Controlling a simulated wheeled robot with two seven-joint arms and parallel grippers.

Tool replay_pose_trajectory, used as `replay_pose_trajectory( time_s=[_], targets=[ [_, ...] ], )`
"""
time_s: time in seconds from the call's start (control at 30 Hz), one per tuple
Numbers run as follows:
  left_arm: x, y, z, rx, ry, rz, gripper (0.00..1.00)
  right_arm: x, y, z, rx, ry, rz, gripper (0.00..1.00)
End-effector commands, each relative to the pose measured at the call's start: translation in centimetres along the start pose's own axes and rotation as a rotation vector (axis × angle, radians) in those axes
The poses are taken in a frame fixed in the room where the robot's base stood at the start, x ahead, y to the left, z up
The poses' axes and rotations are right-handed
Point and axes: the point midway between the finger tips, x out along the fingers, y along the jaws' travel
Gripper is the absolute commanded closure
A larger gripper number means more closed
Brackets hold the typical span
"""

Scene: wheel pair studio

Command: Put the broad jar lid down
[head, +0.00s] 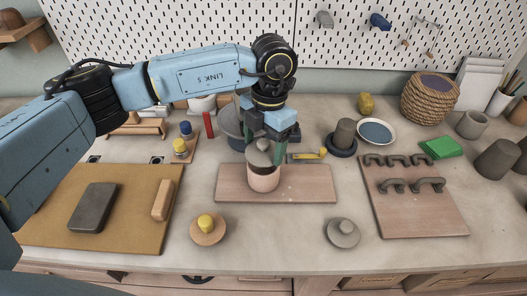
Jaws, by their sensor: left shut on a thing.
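My left gripper (264,146) points down over the middle of the table, shut on a grey lid (258,157) with a small knob. The lid is right at the mouth of a pinkish jar (264,180), which stands on a wooden board (315,184). The lid looks tilted, and I cannot tell whether it touches the rim. Part of the knob is hidden by the fingers. A round wooden lid with a yellow knob (206,224) and a grey round lid (342,233) lie on the table in front. My right gripper is not in view.
A tan board with a dark block (93,207) is at the left. A board with several dark handles (415,212) is at the right. A dark pestle-like piece (343,135), a blue-filled dish (376,131) and a green block (438,147) stand behind. The table front between the two loose lids is clear.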

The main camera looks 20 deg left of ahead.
Motion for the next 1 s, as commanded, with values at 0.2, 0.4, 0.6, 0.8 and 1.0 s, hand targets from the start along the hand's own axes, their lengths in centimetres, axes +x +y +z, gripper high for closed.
replay_pose_trajectory(
  time_s=[0.2,0.4,0.6,0.8,1.0],
  targets=[
    [2.9,0.0,0.3,0.001,0.002,-0.002,0.49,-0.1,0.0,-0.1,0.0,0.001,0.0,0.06],
    [3.0,0.0,0.4,0.002,0.0,0.0,0.49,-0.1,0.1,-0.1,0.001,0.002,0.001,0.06],
    [3.6,0.0,0.4,0.002,0.0,0.0,0.49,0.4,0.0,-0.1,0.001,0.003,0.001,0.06],
    [3.5,0.0,0.4,0.002,0.001,0.0,0.05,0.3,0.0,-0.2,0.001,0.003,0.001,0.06],
    [3.5,0.0,0.4,0.002,0.001,0.0,0.04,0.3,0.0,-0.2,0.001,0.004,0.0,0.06]
  ],
)
